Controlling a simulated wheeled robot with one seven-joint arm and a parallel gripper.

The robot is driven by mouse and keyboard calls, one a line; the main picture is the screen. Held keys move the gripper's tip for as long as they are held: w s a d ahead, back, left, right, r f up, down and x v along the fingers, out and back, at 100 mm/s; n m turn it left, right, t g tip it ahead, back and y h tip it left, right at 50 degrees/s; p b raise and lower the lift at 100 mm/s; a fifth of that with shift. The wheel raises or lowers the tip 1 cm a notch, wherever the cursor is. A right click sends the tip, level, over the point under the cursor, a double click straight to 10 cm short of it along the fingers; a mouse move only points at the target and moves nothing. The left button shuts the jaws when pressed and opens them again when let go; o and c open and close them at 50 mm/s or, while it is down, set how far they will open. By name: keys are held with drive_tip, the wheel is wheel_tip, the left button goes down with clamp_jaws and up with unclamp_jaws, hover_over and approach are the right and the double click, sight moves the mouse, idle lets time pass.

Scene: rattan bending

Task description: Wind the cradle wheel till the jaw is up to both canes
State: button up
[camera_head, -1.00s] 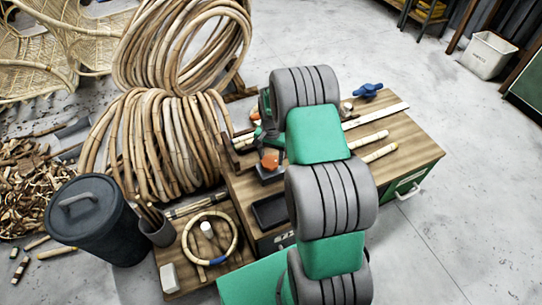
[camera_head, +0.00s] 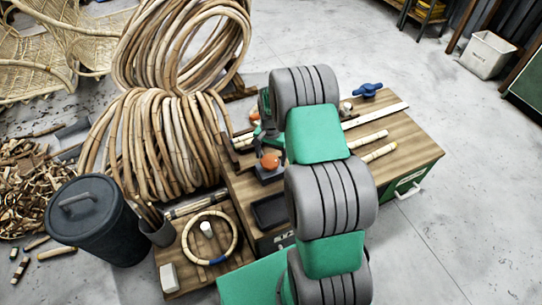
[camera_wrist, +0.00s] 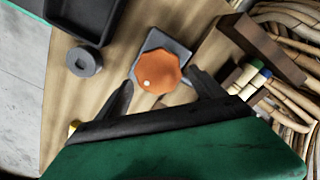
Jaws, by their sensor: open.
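The orange faceted wheel (camera_wrist: 158,72) sits on a grey plate (camera_wrist: 153,45) on the wooden bench top; the head view also shows it (camera_head: 270,161), left of my arm. My gripper (camera_wrist: 162,80) is open, with one dark finger on each side of the wheel's near part. I cannot tell whether the fingers touch it. At the right of the wrist view, cane ends (camera_wrist: 262,72) with blue and green marks lie beside a dark brown wooden block (camera_wrist: 264,46), which may be the jaw. I cannot tell whether it touches both canes. My arm hides much of the bench in the head view.
A black tray (camera_wrist: 88,18) and a grey round part (camera_wrist: 84,61) are near the wheel. Coiled canes (camera_head: 160,145) crowd the bench's left side.

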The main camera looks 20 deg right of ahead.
sight(271, 158)
wheel_tip(271, 158, up, 8)
drive_tip(key=shift+f+p, duration=0.1)
drive_tip(key=shift+p, duration=0.55)
